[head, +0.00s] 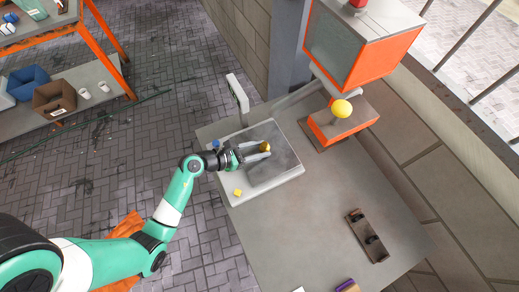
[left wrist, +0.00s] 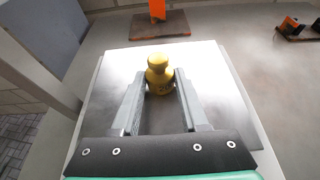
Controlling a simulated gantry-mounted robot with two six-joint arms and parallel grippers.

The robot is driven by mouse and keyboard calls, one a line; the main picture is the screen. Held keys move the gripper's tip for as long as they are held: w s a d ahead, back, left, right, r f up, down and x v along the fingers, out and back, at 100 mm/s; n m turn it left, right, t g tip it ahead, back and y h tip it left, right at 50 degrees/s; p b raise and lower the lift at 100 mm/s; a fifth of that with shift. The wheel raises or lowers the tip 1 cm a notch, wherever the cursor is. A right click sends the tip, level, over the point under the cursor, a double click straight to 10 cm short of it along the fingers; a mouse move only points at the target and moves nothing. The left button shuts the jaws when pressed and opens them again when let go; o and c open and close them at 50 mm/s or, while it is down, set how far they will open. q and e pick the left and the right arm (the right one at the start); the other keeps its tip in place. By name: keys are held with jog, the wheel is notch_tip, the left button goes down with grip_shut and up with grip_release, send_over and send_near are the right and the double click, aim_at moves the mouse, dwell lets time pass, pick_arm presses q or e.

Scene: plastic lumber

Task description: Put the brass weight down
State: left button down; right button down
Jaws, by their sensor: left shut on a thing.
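The brass weight (left wrist: 160,76) is a small yellow knobbed piece. It stands upright between the fingertips of my left gripper (left wrist: 160,88), which is shut on it. In the head view the weight (head: 265,147) is over the metal plate of the scale (head: 290,172), with my left gripper (head: 258,152) reaching in from the left. In the left wrist view its base appears at or just above the plate; I cannot tell whether it touches. My right gripper is not in view.
A yellow cube (head: 238,192) and a blue piece (head: 216,144) are at the scale's left side. An orange device with a yellow knob (head: 341,108) stands behind. A dark holder (head: 367,235) lies at right. The table's middle (head: 310,215) is clear.

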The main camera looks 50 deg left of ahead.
pick_arm(q)
jog(key=shift+f, duration=0.1)
jog(key=shift+c, duration=2.1)
grip_release()
jog(key=shift+s+r, duration=0.15)
jog(key=shift+r, duration=0.1)
jog(key=p+v, duration=0.2)
jog(key=v, duration=0.8)
jog(key=shift+s+a+p, duration=0.15)
jog(key=shift+s+p, duration=0.1)
jog(key=shift+p, duration=0.05)
jog(key=shift+s+r, duration=0.2)
jog(key=shift+s, duration=0.35)
